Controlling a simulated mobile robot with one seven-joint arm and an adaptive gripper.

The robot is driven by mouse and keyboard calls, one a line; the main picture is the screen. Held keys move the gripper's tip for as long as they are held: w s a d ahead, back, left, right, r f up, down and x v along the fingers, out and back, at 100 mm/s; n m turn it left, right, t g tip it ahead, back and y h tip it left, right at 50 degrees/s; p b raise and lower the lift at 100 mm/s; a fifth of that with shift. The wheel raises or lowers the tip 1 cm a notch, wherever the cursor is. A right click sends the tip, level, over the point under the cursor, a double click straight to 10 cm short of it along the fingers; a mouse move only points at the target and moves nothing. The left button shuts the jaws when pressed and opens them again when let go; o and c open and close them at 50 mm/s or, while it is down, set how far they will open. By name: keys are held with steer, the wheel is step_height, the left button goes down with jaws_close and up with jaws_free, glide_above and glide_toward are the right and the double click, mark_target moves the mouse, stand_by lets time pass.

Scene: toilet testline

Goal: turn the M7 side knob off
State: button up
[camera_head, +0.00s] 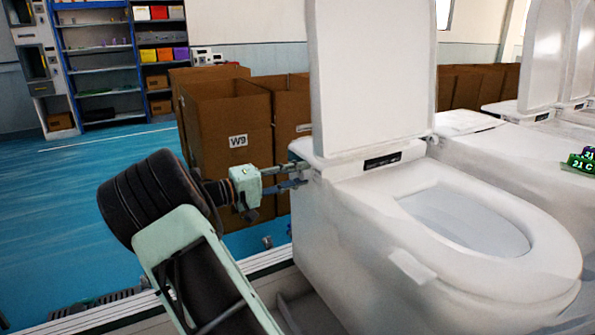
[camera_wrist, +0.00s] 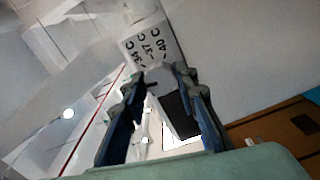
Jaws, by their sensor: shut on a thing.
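The nearest white toilet (camera_head: 380,230) stands with its lid raised. My gripper (camera_head: 303,174) reaches its left side near the rear, just below the lid hinge. In the head view the fingertips meet the toilet's side and the knob is hidden behind them. In the wrist view my gripper (camera_wrist: 165,95) has its two dark fingers on either side of a small grey knob (camera_wrist: 162,76), with the tips against it. A white label (camera_wrist: 147,42) with black temperature marks shows just beyond the knob. The knob's exact angle is hard to tell.
Cardboard boxes (camera_head: 226,121) stand behind my gripper, one marked W9. More white toilets (camera_head: 500,150) stand in a row to the right. A shelf (camera_head: 97,60) stands at the back left. The blue floor (camera_head: 50,200) at left is open.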

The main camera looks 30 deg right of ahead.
steer(key=shift+n, duration=0.3)
steer(key=o, duration=1.2)
steer(key=shift+c, duration=0.2)
steer(key=a, duration=1.2)
steer(key=shift+w, duration=0.35)
steer(key=shift+s, duration=0.1)
